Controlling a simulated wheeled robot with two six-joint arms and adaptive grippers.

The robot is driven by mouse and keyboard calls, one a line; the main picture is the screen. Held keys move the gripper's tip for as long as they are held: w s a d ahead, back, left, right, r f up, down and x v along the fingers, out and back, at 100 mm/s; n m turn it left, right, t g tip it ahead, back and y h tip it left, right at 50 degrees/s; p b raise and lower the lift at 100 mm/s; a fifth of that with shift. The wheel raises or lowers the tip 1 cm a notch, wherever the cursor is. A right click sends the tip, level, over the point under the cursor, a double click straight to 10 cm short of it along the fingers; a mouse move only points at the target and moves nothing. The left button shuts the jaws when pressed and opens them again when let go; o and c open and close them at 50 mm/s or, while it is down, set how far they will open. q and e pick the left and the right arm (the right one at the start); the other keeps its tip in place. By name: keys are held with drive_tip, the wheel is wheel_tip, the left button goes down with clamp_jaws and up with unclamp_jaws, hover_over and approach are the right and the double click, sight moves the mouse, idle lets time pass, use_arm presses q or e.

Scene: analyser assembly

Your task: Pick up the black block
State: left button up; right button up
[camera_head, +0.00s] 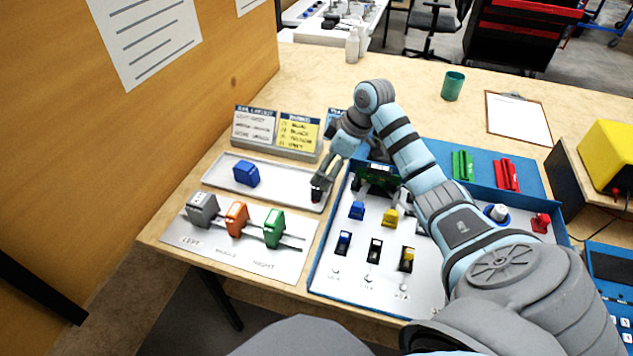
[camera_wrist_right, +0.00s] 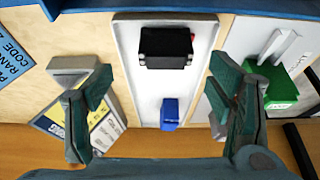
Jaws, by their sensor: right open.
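The black block (camera_wrist_right: 180,47) lies in the light grey tray (camera_wrist_right: 140,95), near one end, with a small red spot on its side. In the head view, the black block (camera_head: 317,194) is small and partly hidden at the right end of the tray (camera_head: 222,183). My right gripper (camera_wrist_right: 162,98) is open and empty, its two fingers spread wider than the tray. In the head view my right gripper (camera_head: 324,176) points down just above the black block. My left gripper is not in view.
A blue block (camera_head: 246,173) shares the tray, also seen in the right wrist view (camera_wrist_right: 170,113). Grey, orange and green (camera_head: 274,228) blocks stand on a rail plate in front. A sign holder (camera_head: 275,149) stands behind the tray. A blue-edged panel (camera_head: 330,255) is close on the right.

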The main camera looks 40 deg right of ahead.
drive_tip(key=x, duration=0.2)
drive_tip(key=b+x, duration=0.1)
drive_tip(key=x, duration=0.3)
drive_tip(key=shift+s+a+b, duration=0.2)
drive_tip(key=shift+s+b, duration=0.1)
drive_tip(key=shift+b, duration=0.05)
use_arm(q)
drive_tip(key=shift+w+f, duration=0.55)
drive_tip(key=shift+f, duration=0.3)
use_arm(e)
drive_tip(key=c, duration=1)
drive_tip(key=shift+r, duration=0.15)
drive_tip(key=shift+c, duration=0.2)
use_arm(q)
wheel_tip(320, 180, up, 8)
drive_tip(key=p, duration=0.8)
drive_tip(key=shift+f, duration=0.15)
use_arm(e)
wheel_tip(320, 180, up, 20)
